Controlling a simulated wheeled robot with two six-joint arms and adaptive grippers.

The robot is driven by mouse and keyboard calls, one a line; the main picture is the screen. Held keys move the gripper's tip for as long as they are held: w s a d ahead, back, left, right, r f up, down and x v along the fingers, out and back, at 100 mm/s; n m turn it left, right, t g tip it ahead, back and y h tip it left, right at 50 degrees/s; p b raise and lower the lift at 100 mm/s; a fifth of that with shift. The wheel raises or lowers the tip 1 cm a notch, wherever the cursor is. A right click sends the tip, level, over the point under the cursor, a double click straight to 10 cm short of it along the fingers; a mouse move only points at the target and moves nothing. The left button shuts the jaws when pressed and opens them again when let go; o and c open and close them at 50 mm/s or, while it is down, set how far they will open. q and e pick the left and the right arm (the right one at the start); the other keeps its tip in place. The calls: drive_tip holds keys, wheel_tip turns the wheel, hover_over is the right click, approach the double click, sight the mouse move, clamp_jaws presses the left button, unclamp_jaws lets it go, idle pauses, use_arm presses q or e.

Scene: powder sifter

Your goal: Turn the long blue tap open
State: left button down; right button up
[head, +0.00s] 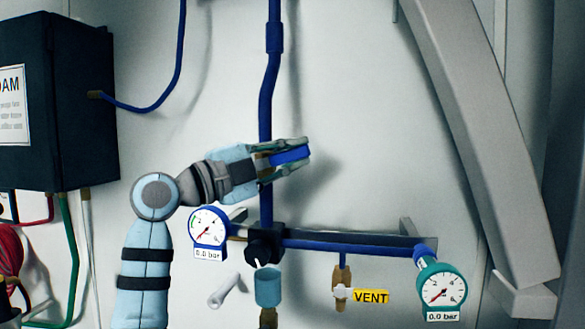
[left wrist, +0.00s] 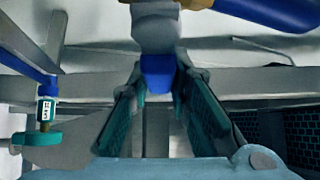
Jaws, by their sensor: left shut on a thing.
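The long blue tap handle (head: 290,155) is on the vertical blue pipe (head: 268,90), with a brass-coloured part (head: 262,163) at its left end. It points to the right, roughly crosswise to the pipe. My left gripper (head: 303,153) comes in from the left across the pipe and is shut on the handle, with one finger above and one below. In the left wrist view the blue handle end (left wrist: 157,68) shows between the fingertips (left wrist: 158,78). The tap's body is mostly hidden behind the gripper. My right gripper is not in view.
Below are a blue-rimmed gauge (head: 208,227), a black knob (head: 262,246), a horizontal blue pipe (head: 350,246), a VENT tap (head: 342,291) and a green gauge (head: 442,288). A dark box (head: 85,110) is at left, a sloping grey beam (head: 480,140) at right.

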use_arm(q)
drive_tip(key=n+t, duration=0.1)
drive_tip(key=r+n+b, duration=0.1)
drive_tip(key=shift+w+a+n+t+h, duration=0.1)
drive_tip(key=shift+a+n+t+h, duration=0.2)
drive_tip(key=shift+t, duration=0.1)
drive_tip(key=shift+a+r+n+t+b, duration=0.2)
drive_tip(key=shift+r+n+t+b, duration=0.15)
drive_tip(key=shift+n+t, duration=0.2)
drive_tip(key=c, duration=1.5)
unclamp_jaws()
drive_tip(key=shift+w, duration=0.1)
drive_tip(key=shift+w+f, duration=0.1)
drive_tip(key=shift+w, duration=0.1)
drive_tip(key=v, duration=1.2)
drive_tip(key=shift+a, duration=0.1)
